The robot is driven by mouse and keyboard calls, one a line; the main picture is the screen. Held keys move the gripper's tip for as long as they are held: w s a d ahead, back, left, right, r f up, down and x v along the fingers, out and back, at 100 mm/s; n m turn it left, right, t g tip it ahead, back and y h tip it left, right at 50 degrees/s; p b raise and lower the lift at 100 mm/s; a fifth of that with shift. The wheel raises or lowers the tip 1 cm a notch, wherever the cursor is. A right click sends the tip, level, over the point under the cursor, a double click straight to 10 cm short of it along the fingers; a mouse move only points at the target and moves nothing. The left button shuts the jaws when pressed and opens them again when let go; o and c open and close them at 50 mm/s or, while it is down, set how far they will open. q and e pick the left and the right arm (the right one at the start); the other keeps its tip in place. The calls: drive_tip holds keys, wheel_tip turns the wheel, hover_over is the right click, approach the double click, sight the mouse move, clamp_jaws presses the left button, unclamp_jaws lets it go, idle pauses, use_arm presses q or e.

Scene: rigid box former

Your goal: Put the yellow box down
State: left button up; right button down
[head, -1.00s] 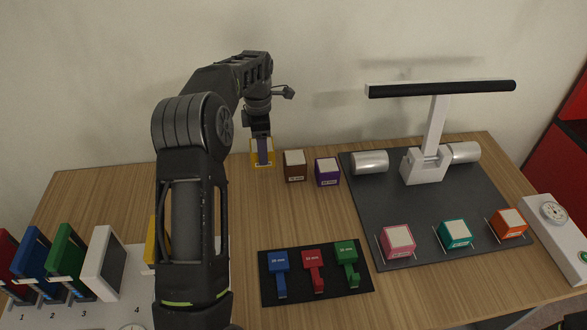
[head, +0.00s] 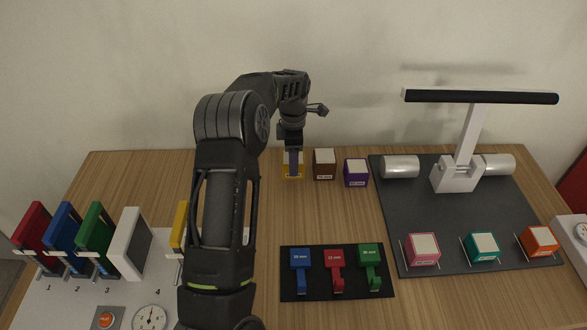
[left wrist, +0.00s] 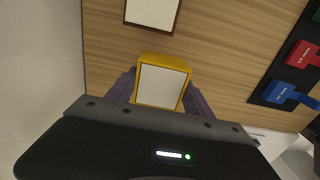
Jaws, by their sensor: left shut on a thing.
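The yellow box (head: 292,172) is at the back of the table, left of the brown box, mostly covered by my left gripper (head: 293,168) in the head view. In the left wrist view the yellow box (left wrist: 162,82) has a white top face and sits between the two fingers of my left gripper (left wrist: 160,92), which are shut on it. The gripper points down from above. The box is at or very near the table top; I cannot tell whether its base touches. My right gripper is not in view.
A brown box (head: 324,164) and a purple box (head: 356,172) stand just right of the yellow one. A black tray (head: 338,290) holds blue, red and green pieces in front. A dark mat (head: 455,205) with a white stand is at right. My arm hides part of the left side.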

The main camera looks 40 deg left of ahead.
use_arm(q)
drive_tip(key=shift+f+b, duration=0.7)
drive_tip(key=shift+f, duration=1.3)
drive_tip(key=shift+f, duration=0.2)
drive_tip(key=o, duration=1.5)
drive_tip(key=shift+r, duration=0.1)
drive_tip(key=shift+r, duration=0.45)
wheel_tip(320, 180, up, 3)
drive_tip(key=shift+f+p, duration=0.15)
drive_tip(key=shift+p, duration=0.9)
wheel_tip(320, 180, up, 9)
drive_tip(key=shift+f, duration=0.15)
